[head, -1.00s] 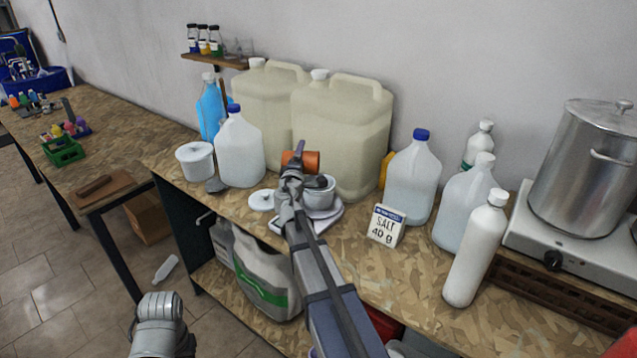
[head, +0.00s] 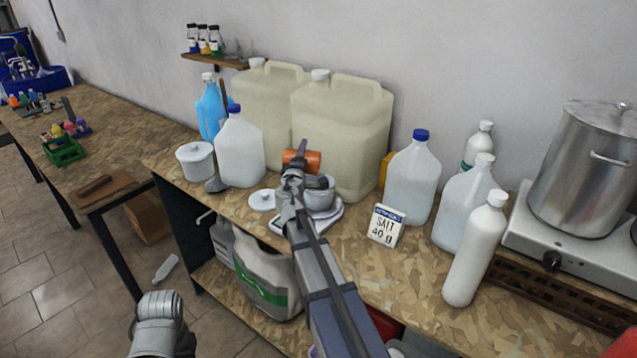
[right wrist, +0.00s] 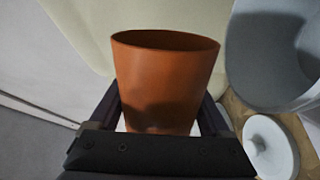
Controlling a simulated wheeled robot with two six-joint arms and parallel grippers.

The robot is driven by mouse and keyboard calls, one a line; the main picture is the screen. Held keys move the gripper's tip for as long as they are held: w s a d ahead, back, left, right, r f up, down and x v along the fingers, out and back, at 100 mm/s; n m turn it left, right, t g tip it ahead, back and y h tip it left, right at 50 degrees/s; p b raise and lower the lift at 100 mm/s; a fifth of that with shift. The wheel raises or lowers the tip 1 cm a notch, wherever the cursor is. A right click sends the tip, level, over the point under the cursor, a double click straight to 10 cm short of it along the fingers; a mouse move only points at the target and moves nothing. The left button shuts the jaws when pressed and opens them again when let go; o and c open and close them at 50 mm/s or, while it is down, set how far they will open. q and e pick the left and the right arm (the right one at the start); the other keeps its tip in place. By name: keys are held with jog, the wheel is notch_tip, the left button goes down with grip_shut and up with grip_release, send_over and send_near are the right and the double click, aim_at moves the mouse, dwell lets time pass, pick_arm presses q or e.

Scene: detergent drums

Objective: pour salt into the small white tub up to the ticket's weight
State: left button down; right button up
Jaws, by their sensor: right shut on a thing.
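My right gripper (head: 299,164) is shut on an orange cup (head: 310,161), which lies tipped well over, nearly on its side, above the bench. The cup also fills the middle of the right wrist view (right wrist: 165,80); its contents are hidden. The small white tub (head: 321,198) stands on the flat scale (head: 330,222), just below and right of the cup, partly hidden by my right arm. I cannot see into the tub or read the scale. The ticket (head: 386,226) reads "SALT 40 g". Only part of my left arm shows at lower left; its fingers are out of view.
A round white lid (head: 262,200) lies left of the scale. Big cream canisters (head: 345,135) stand close behind the cup. Jugs and a hotplate are at right.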

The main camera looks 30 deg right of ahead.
jog(key=shift+s+d+r+m+p, duration=0.15)
jog(key=shift+d+r+m+p, duration=0.1)
jog(key=shift+m, duration=0.35)
jog(key=shift+s+d+r+m+p, duration=0.1)
jog(key=shift+r+m+p, duration=0.15)
jog(key=shift+m, duration=0.35)
dwell(2.6)
jog(key=f+n+b, duration=0.1)
jog(key=w+a+f+n+b, duration=0.1)
jog(key=n, duration=0.1)
jog(key=shift+a+r+n+p, duration=0.15)
jog(key=shift+r+n+p, duration=0.3)
jog(key=shift+n, duration=0.25)
jog(key=shift+f, duration=0.1)
